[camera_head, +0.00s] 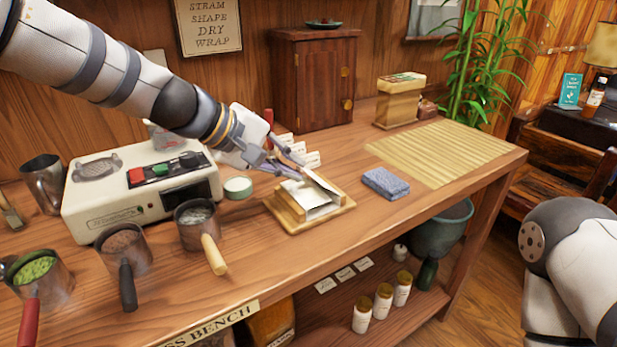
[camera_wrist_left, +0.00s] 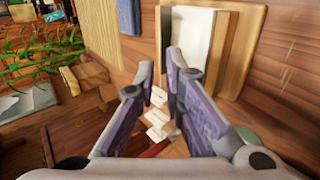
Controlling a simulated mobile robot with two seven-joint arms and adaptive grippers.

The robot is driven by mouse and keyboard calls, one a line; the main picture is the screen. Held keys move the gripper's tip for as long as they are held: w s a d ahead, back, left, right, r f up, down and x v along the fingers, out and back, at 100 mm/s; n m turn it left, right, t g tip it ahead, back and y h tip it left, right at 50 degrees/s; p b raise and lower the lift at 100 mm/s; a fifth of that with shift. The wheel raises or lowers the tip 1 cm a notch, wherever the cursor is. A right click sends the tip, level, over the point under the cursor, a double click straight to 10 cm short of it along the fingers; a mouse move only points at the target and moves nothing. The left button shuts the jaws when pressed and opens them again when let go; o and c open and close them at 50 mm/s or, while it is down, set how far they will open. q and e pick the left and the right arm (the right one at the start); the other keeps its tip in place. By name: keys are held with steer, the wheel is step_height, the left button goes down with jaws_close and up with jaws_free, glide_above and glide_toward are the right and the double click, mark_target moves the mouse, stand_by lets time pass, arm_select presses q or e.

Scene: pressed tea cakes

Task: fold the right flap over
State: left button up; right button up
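A small wooden frame (camera_head: 332,210) sits on the bench with white wrapping paper (camera_head: 308,194) inside it. A paper flap (camera_head: 322,183) stands tilted up at its right side. The wooden frame (camera_wrist_left: 240,50) and white paper (camera_wrist_left: 190,45) also show at the top of the left wrist view. My left gripper (camera_head: 287,164) is just above the back of the frame, close to the paper. In the left wrist view its two fingers (camera_wrist_left: 158,75) are apart with nothing seen between them; I cannot tell whether one touches the flap. My right gripper is out of view; only my right arm shows.
A blue cloth or sponge (camera_head: 385,183) and a slatted mat (camera_head: 440,152) lie to the right. A white machine (camera_head: 140,185) and several metal cups, one with a tan handle (camera_head: 197,225), stand to the left. White cards (camera_head: 303,154) stand behind the frame.

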mark_target(309, 174)
arm_select(q)
steer(key=x, duration=0.5)
steer(key=shift+f+b, duration=0.1)
steer(key=shift+b, duration=0.2)
steer(key=shift+d, duration=0.15)
jaws_close()
steer(key=shift+s+f+t+h, duration=0.15)
steer(key=shift+f+t+h, duration=0.15)
steer(key=shift+f+h, duration=0.15)
steer(key=shift+r, duration=0.15)
jaws_free()
steer(key=shift+r, duration=0.1)
